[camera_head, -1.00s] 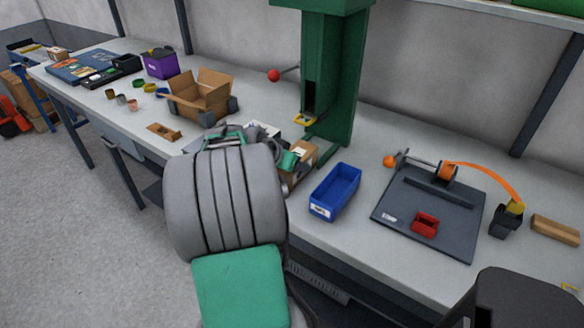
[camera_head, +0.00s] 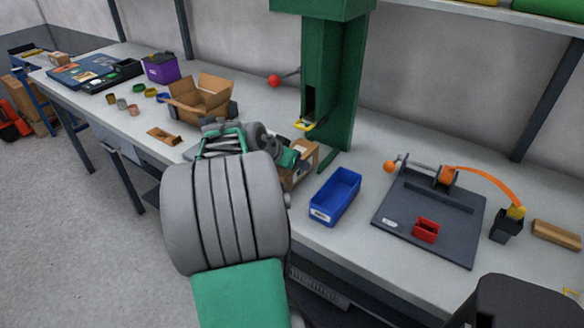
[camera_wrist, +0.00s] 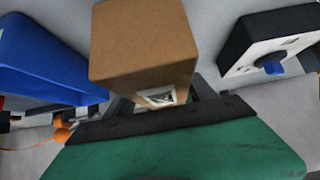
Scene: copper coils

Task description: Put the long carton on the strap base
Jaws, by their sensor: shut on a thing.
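The long carton (camera_wrist: 140,45) is a plain brown box with a small white label. In the wrist view it fills the upper middle, and my gripper (camera_wrist: 158,104) is shut on its labelled end. In the head view the carton (camera_head: 304,156) shows beside the green press column, partly hidden by my wrist. I cannot tell whether it touches the bench. The strap base (camera_head: 396,213) is a dark flat plate on the right of the bench, with a roller bracket and orange strap at its back.
A blue bin (camera_head: 335,196) stands between the carton and the strap base; it shows close by in the wrist view (camera_wrist: 40,60). The green press (camera_head: 333,90) rises behind. A black-and-white box (camera_wrist: 268,45) is on the other side. An open cardboard box (camera_head: 202,104) stands left.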

